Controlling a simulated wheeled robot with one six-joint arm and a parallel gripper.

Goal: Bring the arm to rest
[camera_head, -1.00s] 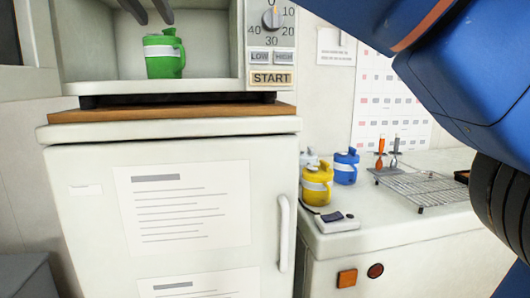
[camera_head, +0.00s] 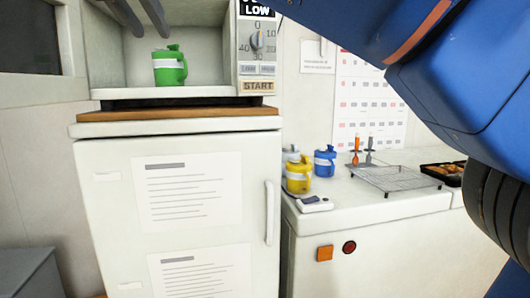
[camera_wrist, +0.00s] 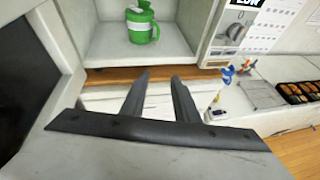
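My gripper (camera_head: 151,33) shows at the top left of the head view, its two dark fingers hanging down in front of the open microwave (camera_head: 165,92). In the wrist view the fingers of my gripper (camera_wrist: 160,76) are apart with nothing between them. A green mug (camera_head: 169,66) with a white band stands upright inside the microwave. It also shows in the wrist view (camera_wrist: 141,24), beyond the fingertips and apart from them. My blue arm crosses the upper right of the head view.
The microwave stands on a wooden board (camera_head: 180,115) on a white fridge (camera_head: 110,215). To the right, a counter holds a yellow mug (camera_head: 298,178), a blue mug (camera_head: 325,163), a small white device (camera_head: 314,204), a wire rack (camera_head: 395,180) and a dark food tray (camera_head: 440,170).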

